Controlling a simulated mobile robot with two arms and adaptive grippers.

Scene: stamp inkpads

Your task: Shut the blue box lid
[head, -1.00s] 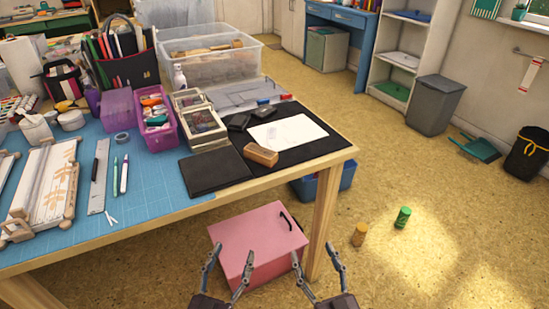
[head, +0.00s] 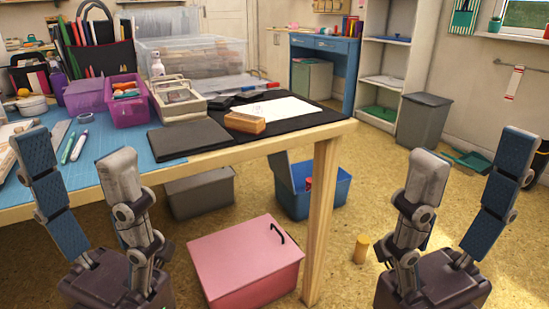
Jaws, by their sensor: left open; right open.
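The blue box (head: 318,200) stands on the floor under the table, behind the front right table leg. Its lid (head: 282,172) looks raised, a grey-blue panel standing up on the box's left side. Something red shows inside the box, and the leg hides part of it. My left gripper (head: 78,155) is open and empty at the left, in front of the table. My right gripper (head: 470,165) is open and empty at the right, over the floor. Both are apart from the blue box, one on either side of it in the picture.
A closed pink box (head: 245,262) with a black handle stands on the floor in front of the blue box. A closed grey box (head: 200,192) is under the table. The table leg (head: 323,220) stands near the blue box. A yellow cylinder (head: 362,248) is on the floor.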

